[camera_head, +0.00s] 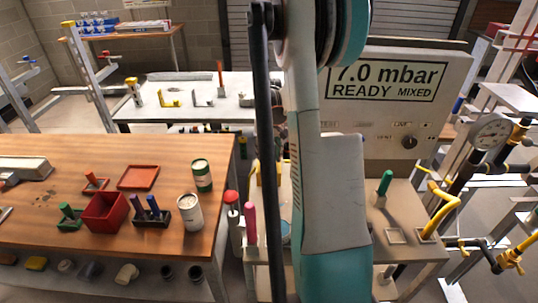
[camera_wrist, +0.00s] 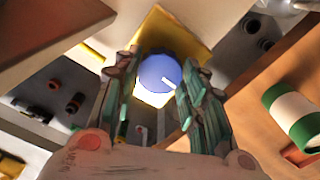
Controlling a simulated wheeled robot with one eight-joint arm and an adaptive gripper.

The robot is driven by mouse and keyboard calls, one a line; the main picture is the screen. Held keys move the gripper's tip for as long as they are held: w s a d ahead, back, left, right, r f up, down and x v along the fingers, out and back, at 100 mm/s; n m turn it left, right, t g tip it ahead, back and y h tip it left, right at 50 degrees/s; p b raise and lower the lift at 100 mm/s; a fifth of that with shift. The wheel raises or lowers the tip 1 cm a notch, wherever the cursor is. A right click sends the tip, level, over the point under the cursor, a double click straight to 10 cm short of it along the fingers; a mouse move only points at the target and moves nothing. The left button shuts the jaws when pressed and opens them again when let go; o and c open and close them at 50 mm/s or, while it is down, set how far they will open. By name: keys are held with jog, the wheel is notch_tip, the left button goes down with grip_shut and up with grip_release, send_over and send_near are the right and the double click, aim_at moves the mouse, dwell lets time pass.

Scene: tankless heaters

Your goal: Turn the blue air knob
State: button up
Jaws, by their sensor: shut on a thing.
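The blue air knob (camera_wrist: 159,73) shows in the wrist view as a round blue face with a short white mark towards its lower right. It sits in front of a yellow plate (camera_wrist: 176,36). My gripper (camera_wrist: 160,78) is shut on the knob, with one greenish finger on each side of it. In the head view my arm stands in front of the gripper and the knob, so both are hidden there.
A panel (camera_head: 395,125) reading "7.0 mbar READY MIXED" stands right of my arm, with a gauge (camera_head: 491,133) and yellow-handled pipes beyond. A wooden table (camera_head: 60,225) at left holds a red bin (camera_head: 105,213) and cans. A green-and-white can (camera_wrist: 292,116) shows right of my gripper.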

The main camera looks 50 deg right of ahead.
aim_at(269, 157)
jog(key=n, duration=0.3)
jog(key=shift+n, duration=0.5)
jog(key=o, duration=1.1)
jog(key=shift+c, duration=0.2)
notch_tip(269, 157, up, 12)
dwell(0.4)
